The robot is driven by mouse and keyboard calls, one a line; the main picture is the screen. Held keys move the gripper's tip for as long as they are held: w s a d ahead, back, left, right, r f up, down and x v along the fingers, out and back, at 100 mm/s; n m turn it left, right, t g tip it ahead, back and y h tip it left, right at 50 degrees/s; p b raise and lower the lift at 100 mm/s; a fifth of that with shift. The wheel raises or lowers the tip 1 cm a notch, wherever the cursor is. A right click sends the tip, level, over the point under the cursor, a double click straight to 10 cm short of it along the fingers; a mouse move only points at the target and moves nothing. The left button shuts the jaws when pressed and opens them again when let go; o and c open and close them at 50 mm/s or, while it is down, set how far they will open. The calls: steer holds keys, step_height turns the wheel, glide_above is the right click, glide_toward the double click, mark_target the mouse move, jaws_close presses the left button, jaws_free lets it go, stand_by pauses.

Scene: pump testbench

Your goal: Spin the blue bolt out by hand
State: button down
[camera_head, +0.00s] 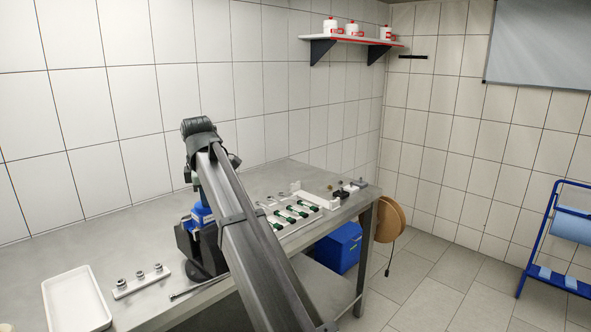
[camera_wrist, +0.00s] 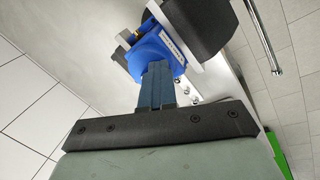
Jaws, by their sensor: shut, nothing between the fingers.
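The pump stands on the bench in the head view, with a blue part (camera_head: 202,215) above a dark body (camera_head: 190,246); my arm covers its right side. In the wrist view the blue pump part (camera_wrist: 158,47) is just beyond my fingers, beside a large black cylinder (camera_wrist: 203,24) and a pale plate. My gripper (camera_wrist: 157,66) is shut and empty, its fingertips in front of the blue part; I cannot tell whether they touch it. I cannot make out the blue bolt separately. Several small bolt heads (camera_wrist: 194,95) show right of the fingers.
On the bench are a white tray (camera_head: 77,303), a strip holding three metal fittings (camera_head: 141,281), a long thin tool (camera_head: 198,288) and a rack of green-handled tools (camera_head: 294,213). A blue box (camera_head: 338,248) sits below. The bench's back left is clear.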

steer(key=shift+d, duration=0.1)
stand_by(0.3)
steer(key=shift+s+d, duration=0.15)
steer(key=shift+s, duration=0.15)
steer(key=shift+r, duration=3)
steer(key=shift+s+a+f, duration=0.1)
steer(key=shift+a+f, duration=0.25)
steer(key=shift+f, duration=0.65)
steer(key=shift+w+a+f, duration=0.1)
steer(key=shift+a+f, duration=0.2)
steer(key=shift+f, duration=0.7)
steer(key=shift+s+a+f, duration=0.1)
steer(key=shift+a+f, duration=0.25)
steer(key=shift+f, duration=0.65)
steer(key=shift+w, duration=0.25)
